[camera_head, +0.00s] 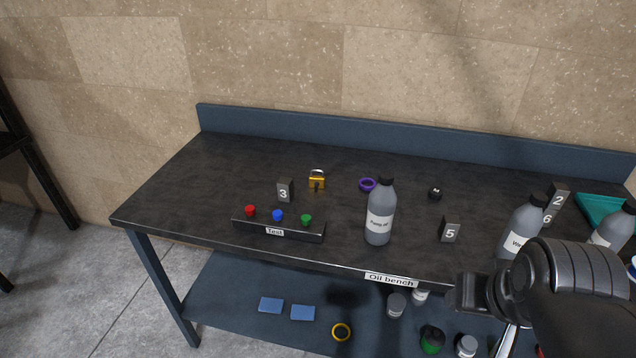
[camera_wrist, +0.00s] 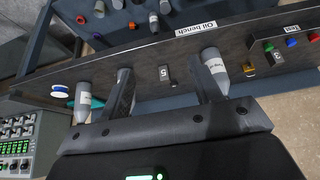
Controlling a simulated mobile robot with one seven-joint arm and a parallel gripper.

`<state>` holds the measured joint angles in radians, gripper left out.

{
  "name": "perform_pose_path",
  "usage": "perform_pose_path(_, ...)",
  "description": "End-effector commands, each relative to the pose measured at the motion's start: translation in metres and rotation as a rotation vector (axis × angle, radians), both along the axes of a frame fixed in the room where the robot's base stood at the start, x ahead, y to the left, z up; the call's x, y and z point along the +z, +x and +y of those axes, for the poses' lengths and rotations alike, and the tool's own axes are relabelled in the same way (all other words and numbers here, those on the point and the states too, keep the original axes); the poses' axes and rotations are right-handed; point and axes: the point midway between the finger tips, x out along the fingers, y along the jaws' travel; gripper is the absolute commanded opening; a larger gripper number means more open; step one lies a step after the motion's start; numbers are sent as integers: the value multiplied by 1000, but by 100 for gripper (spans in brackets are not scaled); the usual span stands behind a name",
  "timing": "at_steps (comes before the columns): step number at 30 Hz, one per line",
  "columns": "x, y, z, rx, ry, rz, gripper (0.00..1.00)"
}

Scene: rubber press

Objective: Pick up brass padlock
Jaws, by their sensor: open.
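The brass padlock (camera_head: 317,183) stands on the dark bench top (camera_head: 175,185), behind and right of the number 3 marker (camera_head: 285,190). It also shows small at the right of the wrist view (camera_wrist: 248,69), partly dim. My gripper (camera_wrist: 162,72) is open, with its two fingers apart and nothing between them but a view of the bench. In the head view my arm is at the lower right, in front of the bench, well away from the padlock. The fingertips are not clear there.
A grey pump oil bottle (camera_head: 380,212) stands right of the padlock. A purple ring (camera_head: 367,184) and a black cube (camera_head: 435,193) lie nearby. The Test rack (camera_head: 300,234) with red, blue and green knobs is in front. More bottles (camera_head: 523,226) stand at right. The left bench end is clear.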

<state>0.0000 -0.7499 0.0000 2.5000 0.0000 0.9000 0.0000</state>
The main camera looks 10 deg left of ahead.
Motion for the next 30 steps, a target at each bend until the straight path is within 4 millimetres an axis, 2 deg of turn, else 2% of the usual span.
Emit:
perform_pose_path(8, 0, 0, 0, 0, 0, 0, 58)
perform_pose_path(13, 0, 0, 0, 0, 0, 0, 72)
perform_pose_path(22, 3, 4, 1, 2, 1, 1, 73)
perform_pose_path(26, 15, 25, 6, 9, 6, 9, 73)
perform_pose_path(30, 35, 66, 17, 20, 16, 20, 73)
